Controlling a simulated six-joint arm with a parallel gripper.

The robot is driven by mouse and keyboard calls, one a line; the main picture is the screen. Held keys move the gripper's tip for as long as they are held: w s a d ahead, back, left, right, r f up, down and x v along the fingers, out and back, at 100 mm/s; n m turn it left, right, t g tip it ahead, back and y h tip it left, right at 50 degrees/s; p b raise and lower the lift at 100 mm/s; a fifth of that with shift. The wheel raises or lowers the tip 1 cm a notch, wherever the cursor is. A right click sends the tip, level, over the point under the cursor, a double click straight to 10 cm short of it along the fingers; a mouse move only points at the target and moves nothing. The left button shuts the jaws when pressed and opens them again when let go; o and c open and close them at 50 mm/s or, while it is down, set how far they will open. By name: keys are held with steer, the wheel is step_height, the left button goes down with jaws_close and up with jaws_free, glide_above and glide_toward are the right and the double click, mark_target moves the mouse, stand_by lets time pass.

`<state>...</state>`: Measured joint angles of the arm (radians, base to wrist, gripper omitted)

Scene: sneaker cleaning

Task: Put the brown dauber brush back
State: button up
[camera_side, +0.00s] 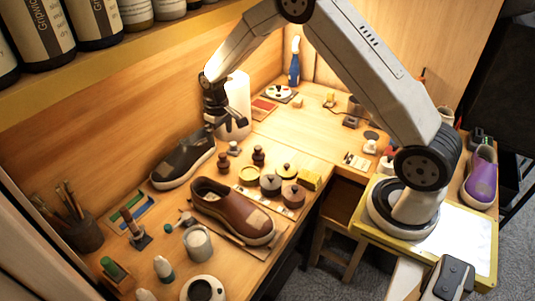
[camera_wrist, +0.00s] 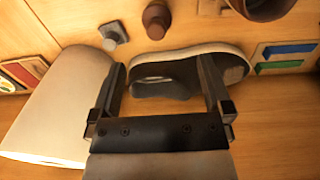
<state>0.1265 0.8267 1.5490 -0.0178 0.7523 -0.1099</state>
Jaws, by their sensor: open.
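Two small dark-brown knobbed pieces stand on the bench between the shoes, a left one (camera_side: 223,162) and a right one (camera_side: 258,156); either may be the brown dauber brush. One brown piece (camera_wrist: 156,20) shows at the top of the wrist view. A brown-handled upright piece (camera_side: 133,222) stands in a dark block at the left front. I cannot tell which is the task's brush. My gripper (camera_side: 212,122) is open and empty above the dark shoe (camera_side: 186,160). In the wrist view my gripper's fingers (camera_wrist: 163,90) straddle part of that shoe (camera_wrist: 180,68) from above.
A tall white cylinder (camera_side: 237,100) stands close beside my gripper. A small grey-topped piece (camera_side: 234,148) is near the knobbed pieces. The brown shoe (camera_side: 232,211) lies in front, with round tins (camera_side: 271,184) to its right. A brush cup (camera_side: 80,232) stands far left.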

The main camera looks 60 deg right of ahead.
steer(key=s+a+r, duration=0.2)
steer(key=s, duration=0.5)
steer(key=s+a+r+t, duration=0.1)
steer(key=s+a+r, duration=0.1)
steer(key=s, duration=0.6)
steer(key=s+a+r+t, duration=0.1)
steer(key=s+a+r, duration=0.1)
steer(key=s+r, duration=0.2)
steer(key=s, duration=0.3)
steer(key=shift+s+a+r, duration=0.2)
steer(key=shift+s+a, duration=0.15)
steer(key=shift+s, duration=0.05)
